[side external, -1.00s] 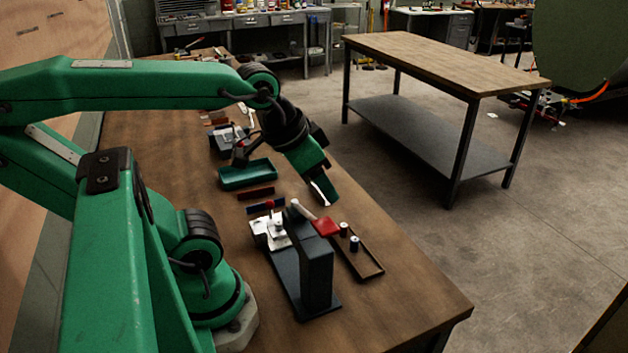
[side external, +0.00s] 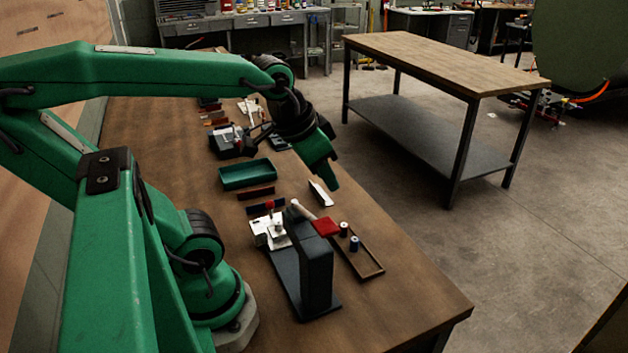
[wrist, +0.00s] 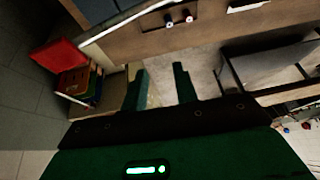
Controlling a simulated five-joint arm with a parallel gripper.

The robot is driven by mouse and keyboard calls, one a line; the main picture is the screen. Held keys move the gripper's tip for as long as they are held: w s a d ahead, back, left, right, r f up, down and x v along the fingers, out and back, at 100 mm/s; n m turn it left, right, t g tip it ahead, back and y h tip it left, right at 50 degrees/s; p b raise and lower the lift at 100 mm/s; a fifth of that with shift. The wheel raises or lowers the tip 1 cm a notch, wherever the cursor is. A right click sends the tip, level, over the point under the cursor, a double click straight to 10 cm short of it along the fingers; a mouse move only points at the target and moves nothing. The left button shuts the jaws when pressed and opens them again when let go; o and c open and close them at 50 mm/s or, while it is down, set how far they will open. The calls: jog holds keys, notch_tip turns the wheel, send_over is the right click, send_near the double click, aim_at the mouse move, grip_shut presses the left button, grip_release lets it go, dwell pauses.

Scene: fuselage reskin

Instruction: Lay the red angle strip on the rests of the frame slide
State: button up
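A dark red strip (side external: 256,193) lies on the bench in front of the green tray, in the side view. I take it for the red angle strip, but its angle shape is too small to tell.
A white strip (side external: 320,194) lies just below my gripper. A dark blue strip (side external: 265,208), a green tray (side external: 247,177) and a tray with two spools (side external: 368,264) are nearby. A black device (side external: 230,143) stands farther back. The front right of the bench is clear.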

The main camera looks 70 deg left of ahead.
jog(key=w+a+f+g, duration=0.2)
jog(key=w+a, duration=0.3)
jog(key=a, duration=0.4)
jog(key=g, duration=0.3)
send_near(256, 191)
jog(key=shift+m, duration=0.4)
jog(key=w, duration=0.4)
jog(key=shift+w+f, duration=0.1)
jog(key=shift+f, duration=0.15)
jog(key=shift+a+f, duration=0.2)
jog(key=shift+f, duration=1.3)
jog(key=shift+s+d+f, duration=0.1)
jog(key=shift+s+f, duration=0.05)
jog(key=shift+f, duration=1.15)
jog(key=shift+s+f, duration=0.1)
jog(key=shift+f, duration=1.2)
